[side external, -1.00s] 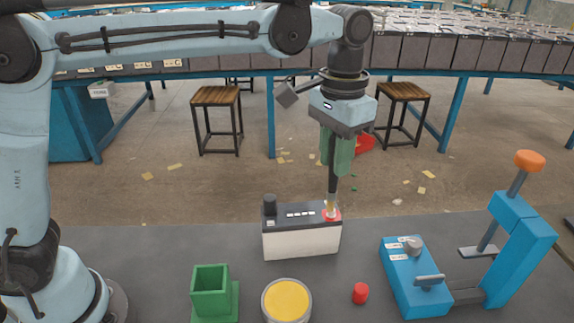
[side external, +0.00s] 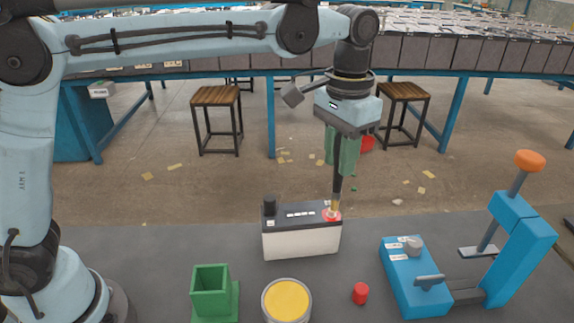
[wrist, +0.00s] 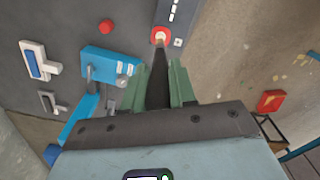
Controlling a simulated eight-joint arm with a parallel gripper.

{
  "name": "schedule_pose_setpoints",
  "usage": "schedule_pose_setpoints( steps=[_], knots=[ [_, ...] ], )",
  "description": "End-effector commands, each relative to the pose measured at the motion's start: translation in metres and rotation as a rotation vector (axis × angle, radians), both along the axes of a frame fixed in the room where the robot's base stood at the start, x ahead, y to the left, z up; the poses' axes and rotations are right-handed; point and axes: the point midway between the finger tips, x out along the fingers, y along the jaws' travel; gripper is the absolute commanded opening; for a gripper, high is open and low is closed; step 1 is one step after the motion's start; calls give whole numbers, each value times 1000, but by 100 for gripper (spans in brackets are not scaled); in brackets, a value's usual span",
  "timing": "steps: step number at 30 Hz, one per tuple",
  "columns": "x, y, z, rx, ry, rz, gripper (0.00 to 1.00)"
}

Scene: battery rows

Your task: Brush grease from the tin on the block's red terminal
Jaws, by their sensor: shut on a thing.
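The battery block (side external: 302,241), white with a dark top, stands on the grey bench. Its red terminal (side external: 332,215) is at the right end of the top; a black terminal (side external: 269,204) is at the left end. My gripper (side external: 342,172), with green fingers, is shut on a dark-handled brush (side external: 337,186). The brush is nearly upright, and its tan bristles are at the red terminal. In the wrist view the brush (wrist: 160,75) runs to the red terminal (wrist: 160,35), hiding part of it. The tin (side external: 286,300) holds yellow grease and stands in front of the block.
A green holder (side external: 211,292) stands left of the tin. A small red cap (side external: 360,293) lies right of it. A blue press (side external: 418,277) with an orange knob stands at the right. The bench between block and press is clear. Stools stand behind.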

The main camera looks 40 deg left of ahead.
Motion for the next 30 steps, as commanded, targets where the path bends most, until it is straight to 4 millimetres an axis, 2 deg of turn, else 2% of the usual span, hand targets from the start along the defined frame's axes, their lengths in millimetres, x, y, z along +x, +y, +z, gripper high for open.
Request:
schedule_pose_setpoints(
  steps=[30],
  knots=[
    [-6,6,0,0,1,0,0]
  ],
)
